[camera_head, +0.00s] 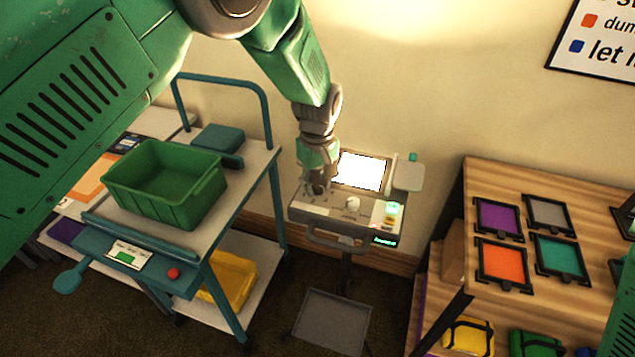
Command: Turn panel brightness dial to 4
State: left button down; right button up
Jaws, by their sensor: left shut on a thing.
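The control panel (330,212) is a grey console on a stand, with a bright white screen (362,171) at its back. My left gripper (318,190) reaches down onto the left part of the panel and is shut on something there. It covers that spot, so the brightness dial and its setting cannot be read. A pale round knob (353,202) shows on the panel to the right of the gripper. A lit green indicator (392,208) is at the panel's right side. My right gripper is not in view.
A teal cart with a green bin (165,184) stands left of the panel, with a yellow bin (232,279) on its lower shelf. A wooden shelf (480,180) with coloured trays stands at right. A grey tray (331,321) sits low below the panel.

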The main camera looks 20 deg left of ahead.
aim_at(319, 186)
pick_arm(q)
jog(key=shift+s+d+f+n, duration=0.15)
jog(key=shift+s+n, duration=0.05)
jog(key=shift+n, duration=0.8)
jog(key=c, duration=1.3)
grip_release()
jog(key=shift+w+d+r, duration=0.1)
jog(key=shift+r, duration=0.45)
notch_tip(319, 186, up, 7)
jog(key=shift+f, duration=0.1)
